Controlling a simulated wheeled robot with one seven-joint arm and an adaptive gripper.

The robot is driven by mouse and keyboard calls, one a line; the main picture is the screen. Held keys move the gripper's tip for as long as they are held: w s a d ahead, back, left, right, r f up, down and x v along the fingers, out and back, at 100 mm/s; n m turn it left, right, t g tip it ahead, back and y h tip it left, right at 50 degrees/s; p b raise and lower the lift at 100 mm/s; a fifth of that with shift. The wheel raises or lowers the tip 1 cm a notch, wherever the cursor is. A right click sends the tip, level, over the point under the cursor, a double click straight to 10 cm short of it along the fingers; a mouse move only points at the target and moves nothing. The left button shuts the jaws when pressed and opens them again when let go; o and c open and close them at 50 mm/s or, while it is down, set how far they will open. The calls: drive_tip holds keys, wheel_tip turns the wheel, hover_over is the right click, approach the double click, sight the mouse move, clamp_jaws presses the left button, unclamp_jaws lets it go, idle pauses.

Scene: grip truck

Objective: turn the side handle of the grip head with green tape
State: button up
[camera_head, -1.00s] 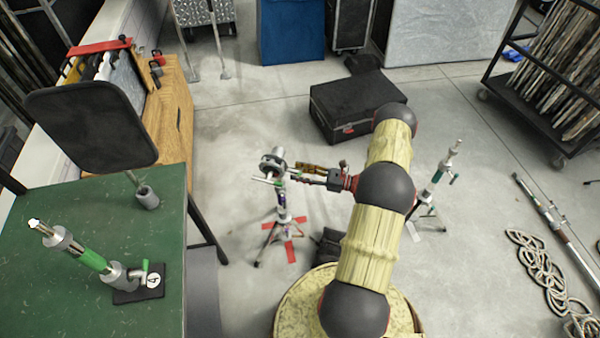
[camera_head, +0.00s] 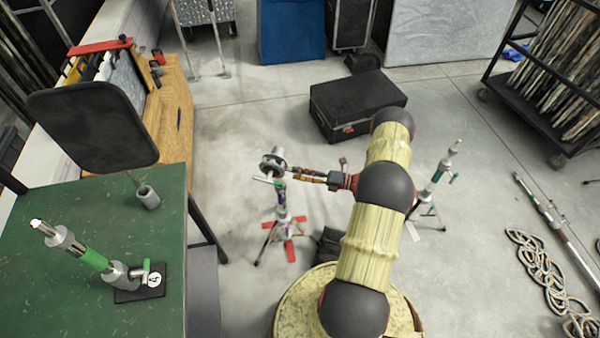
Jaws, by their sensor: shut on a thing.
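The grip head (camera_head: 273,162) is a grey round clamp on top of a slim stand in the middle of the floor, with a pale bar pointing left. A small green band shows just under it, with purple lower on the column (camera_head: 281,212). My gripper (camera_head: 290,174) comes in level from the right, its jaws shut on the head's side handle, which the fingers mostly hide. Another stand (camera_head: 437,176) with a green-marked head stands to the right, behind my arm. A steel fitting with a broad green band (camera_head: 92,259) stands tilted on the green table.
The green table (camera_head: 40,300) fills the lower left, with a dark panel (camera_head: 92,125) standing above it. A black case (camera_head: 355,105) lies behind my arm. A coiled rope (camera_head: 535,265) and a pole are at right. Floor behind the middle stand is clear.

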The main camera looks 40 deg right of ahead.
drive_tip(key=shift+d+r+m, duration=0.1)
drive_tip(key=shift+m, duration=0.7)
drive_tip(key=o, duration=1.1)
drive_tip(key=shift+c, duration=0.2)
drive_tip(key=shift+o, duration=0.6)
drive_tip(key=shift+s, duration=0.1)
drive_tip(key=v, duration=1.1)
drive_tip(key=shift+s+d, duration=0.25)
drive_tip(key=shift+s, duration=0.05)
